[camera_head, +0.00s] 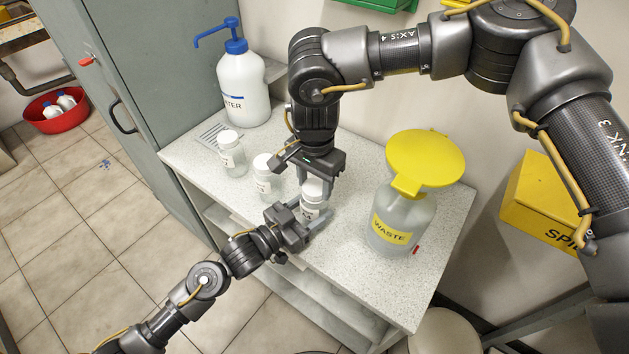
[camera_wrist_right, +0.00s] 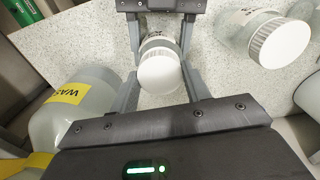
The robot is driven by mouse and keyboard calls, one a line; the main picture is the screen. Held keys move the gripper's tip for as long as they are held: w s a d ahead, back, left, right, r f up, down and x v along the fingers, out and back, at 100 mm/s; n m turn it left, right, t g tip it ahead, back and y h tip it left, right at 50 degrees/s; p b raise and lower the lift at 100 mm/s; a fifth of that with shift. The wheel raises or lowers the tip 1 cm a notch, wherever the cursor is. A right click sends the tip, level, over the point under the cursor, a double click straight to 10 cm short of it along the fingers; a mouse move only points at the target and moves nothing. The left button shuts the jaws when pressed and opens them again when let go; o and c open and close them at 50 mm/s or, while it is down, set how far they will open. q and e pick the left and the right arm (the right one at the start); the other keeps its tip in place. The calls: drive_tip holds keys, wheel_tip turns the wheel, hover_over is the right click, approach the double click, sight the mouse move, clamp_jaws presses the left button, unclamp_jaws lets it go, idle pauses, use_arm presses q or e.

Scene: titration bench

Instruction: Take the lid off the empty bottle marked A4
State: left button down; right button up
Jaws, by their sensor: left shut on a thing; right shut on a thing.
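A small clear bottle (camera_head: 311,211) with a white lid (camera_head: 314,188) stands on the speckled bench top; its label cannot be read. My left gripper (camera_head: 318,213) comes from the front left and is shut on the bottle's body. My right gripper (camera_head: 314,184) points down from above and is shut on the lid. In the right wrist view the round white lid (camera_wrist_right: 160,73) sits between my right fingers (camera_wrist_right: 160,80), over the bottle's ribbed neck. My left gripper (camera_wrist_right: 161,25) shows at the top there, its fingers on both sides of the bottle.
Two more white-lidded bottles stand to the left, one nearer (camera_head: 264,180) and one farther (camera_head: 233,160). A water bottle (camera_head: 243,88) with a blue pump is at the back left.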

sight(315, 186)
drive_tip(key=shift+r, duration=0.2)
idle(0.5)
drive_tip(key=shift+r, duration=0.9)
drive_tip(key=shift+r, duration=2)
use_arm(q)
drive_tip(key=shift+c, duration=2)
unclamp_jaws()
drive_tip(key=b+v, duration=0.1)
drive_tip(key=v, duration=1.1)
use_arm(e)
drive_tip(key=shift+f, duration=0.65)
